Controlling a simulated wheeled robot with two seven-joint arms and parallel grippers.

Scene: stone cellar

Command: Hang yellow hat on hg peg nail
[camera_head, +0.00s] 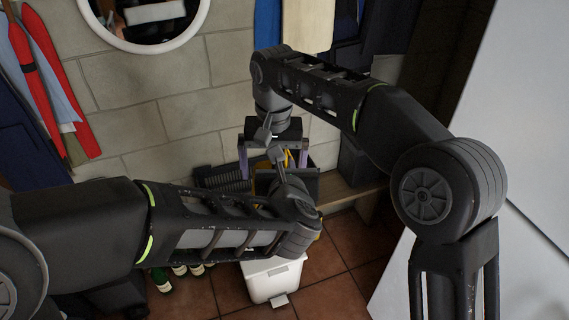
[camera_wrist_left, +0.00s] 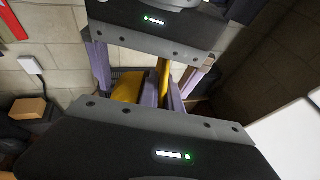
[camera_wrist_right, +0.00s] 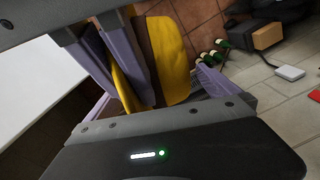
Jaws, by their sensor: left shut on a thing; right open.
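The yellow hat (camera_wrist_right: 172,62) has a brown band and fills the middle of the right wrist view. It shows as yellow parts in the left wrist view (camera_wrist_left: 128,88) and as a small patch in the head view (camera_head: 291,160). My left gripper (camera_wrist_left: 163,90) is shut on the hat, its purple fingers close together. My right gripper (camera_head: 273,168) is open and faces the left one, its fingers spread on either side of the hat. I cannot tell whether they touch it. The arms hide much of the hat in the head view. I cannot make out the peg nail.
Clothes (camera_head: 45,80) hang on the block wall at left, with more at the top. A round mirror (camera_head: 143,42) is on the wall. A wooden bench (camera_head: 352,203) stands behind the arms. A white bin (camera_head: 273,282) and green bottles (camera_head: 160,281) are on the tiled floor below.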

